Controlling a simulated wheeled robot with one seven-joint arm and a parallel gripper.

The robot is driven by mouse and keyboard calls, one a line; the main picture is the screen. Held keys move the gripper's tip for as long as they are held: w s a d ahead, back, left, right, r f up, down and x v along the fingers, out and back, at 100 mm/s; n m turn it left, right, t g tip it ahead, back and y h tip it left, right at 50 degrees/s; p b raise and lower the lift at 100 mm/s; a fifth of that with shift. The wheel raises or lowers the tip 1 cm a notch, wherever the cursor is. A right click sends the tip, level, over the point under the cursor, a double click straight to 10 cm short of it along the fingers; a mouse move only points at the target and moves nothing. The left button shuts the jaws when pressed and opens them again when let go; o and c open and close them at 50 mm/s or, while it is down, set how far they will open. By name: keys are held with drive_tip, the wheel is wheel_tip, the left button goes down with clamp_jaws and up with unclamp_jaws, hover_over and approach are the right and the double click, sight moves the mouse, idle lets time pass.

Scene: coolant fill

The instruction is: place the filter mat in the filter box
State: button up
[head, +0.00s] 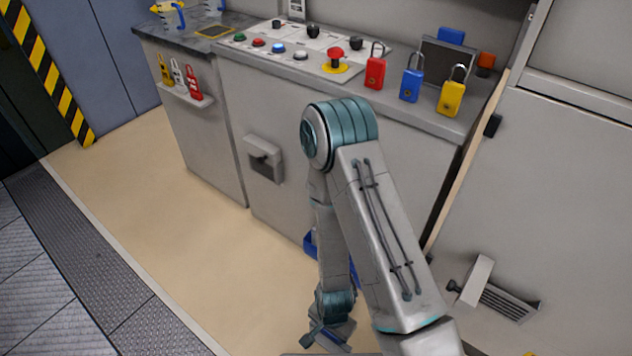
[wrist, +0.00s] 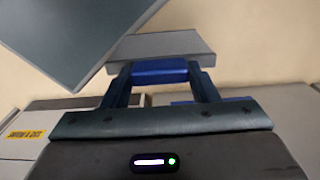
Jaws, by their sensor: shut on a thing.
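My gripper (wrist: 160,76) is shut on a blue block between its two dark fingers in the wrist view. A flat grey slab (wrist: 160,45) lies just beyond the blue block and seems joined to it; I take this to be the filter mat. In the head view my gripper (head: 328,337) is low at the bottom edge, beneath my arm, and the mat cannot be made out there. I cannot surely identify the filter box. A grey housing with a slotted grille (head: 510,302) is on the right-hand cabinet in the head view.
A blue bin (head: 345,272) stands on the floor, partly behind my arm. The counter (head: 440,122) carries buttons and red, blue and yellow padlocks. A dark panel with a pale rim (wrist: 65,35) fills the wrist view's upper left. The floor at left is clear.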

drive_tip(key=shift+a+r, duration=0.1)
drive_tip(key=shift+r, duration=0.05)
drive_tip(key=w+d+r+n, duration=0.1)
drive_tip(key=w+r+n, duration=0.1)
drive_tip(key=w+r, duration=0.45)
drive_tip(key=w+d+r+n, duration=0.15)
drive_tip(key=w+r, duration=0.25)
drive_tip(key=w, duration=0.6)
drive_tip(key=w+d+r+n+p, duration=0.2)
drive_tip(key=d+r+p, duration=0.2)
drive_tip(key=r+p, duration=0.4)
drive_tip(key=w+d+r+n+p, duration=0.1)
drive_tip(key=w+d+r+p, duration=0.2)
drive_tip(key=r, duration=1)
drive_tip(key=d+p, duration=0.2)
drive_tip(key=p, duration=0.2)
drive_tip(key=shift+d+n+p, duration=0.2)
drive_tip(key=shift+n+p, duration=0.15)
